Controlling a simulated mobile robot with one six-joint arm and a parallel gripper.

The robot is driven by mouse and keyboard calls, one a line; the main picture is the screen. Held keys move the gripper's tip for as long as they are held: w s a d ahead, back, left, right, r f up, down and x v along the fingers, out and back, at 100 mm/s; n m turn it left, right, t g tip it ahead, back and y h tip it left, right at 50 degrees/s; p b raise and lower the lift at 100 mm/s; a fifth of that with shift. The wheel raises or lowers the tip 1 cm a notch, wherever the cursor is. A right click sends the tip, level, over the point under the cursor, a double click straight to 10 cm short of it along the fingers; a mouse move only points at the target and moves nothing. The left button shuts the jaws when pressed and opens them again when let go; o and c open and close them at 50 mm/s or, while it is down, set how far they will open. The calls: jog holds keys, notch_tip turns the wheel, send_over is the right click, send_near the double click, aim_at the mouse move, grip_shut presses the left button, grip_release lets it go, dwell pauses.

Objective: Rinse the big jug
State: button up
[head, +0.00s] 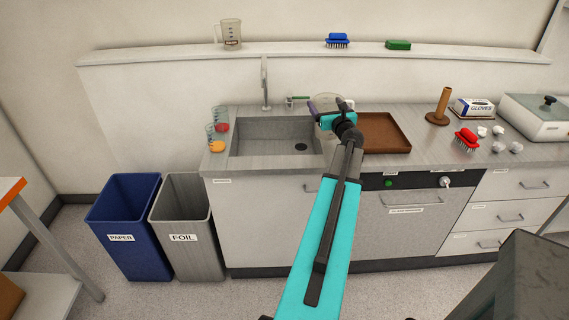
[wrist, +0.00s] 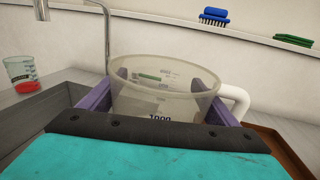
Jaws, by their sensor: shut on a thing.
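The big jug (head: 326,99) is a clear, greyish jug with printed volume marks and a white handle. It also shows in the wrist view (wrist: 165,88), upright, with the handle to the right. My gripper (head: 329,108) is shut on it, with purple fingers on both sides of its wall. In the head view my gripper hides much of the jug. The jug is near the sink's right edge. The steel sink (head: 260,130) has a dark drain. The tap (head: 265,82) stands behind the sink, left of the jug. The jug's inside bottom is hidden.
Two beakers with red (head: 221,119) and orange (head: 215,139) contents stand left of the sink. A brown tray (head: 400,146) lies to the right.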

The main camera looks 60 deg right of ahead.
aim_at(318, 106)
jog(key=shift+w+a+f+n+b, duration=0.2)
jog(key=shift+w+a+f+n, duration=0.05)
jog(key=shift+f+n, duration=0.2)
jog(key=shift+w+a+f+n+b, duration=0.25)
jog(key=shift+f+n, duration=0.1)
jog(key=shift+n, duration=0.1)
jog(key=shift+w+a+r+n+g+p, duration=0.25)
jog(key=shift+w+n+p, duration=0.15)
jog(key=shift+n, duration=0.2)
jog(key=shift+w+a+r+n+g+p, duration=0.2)
jog(key=shift+w+r+n+p, duration=0.1)
jog(key=shift+n+p, duration=0.25)
jog(key=shift+w+a+f+n+g+p, duration=0.3)
jog(key=shift+w+a+n, duration=0.25)
jog(key=shift+n, duration=0.45)
jog(key=shift+w+a+f+n+g+p, duration=0.15)
jog(key=shift+w+a+f+n+g, duration=0.15)
jog(key=shift+w+n, duration=0.55)
jog(key=shift+a+f+n, duration=0.1)
jog(key=shift+f+n, duration=0.2)
jog(key=shift+n, duration=0.6)
jog(key=shift+w+a+f+n+g+b, duration=0.15)
jog(key=shift+f+n+g+b, duration=0.25)
jog(key=shift+f+n, duration=0.5)
jog(key=shift+w+a+f+n, duration=0.15)
jog(key=shift+w+f+n, duration=0.05)
jog(key=shift+f+n, duration=0.2)
dwell(1.9)
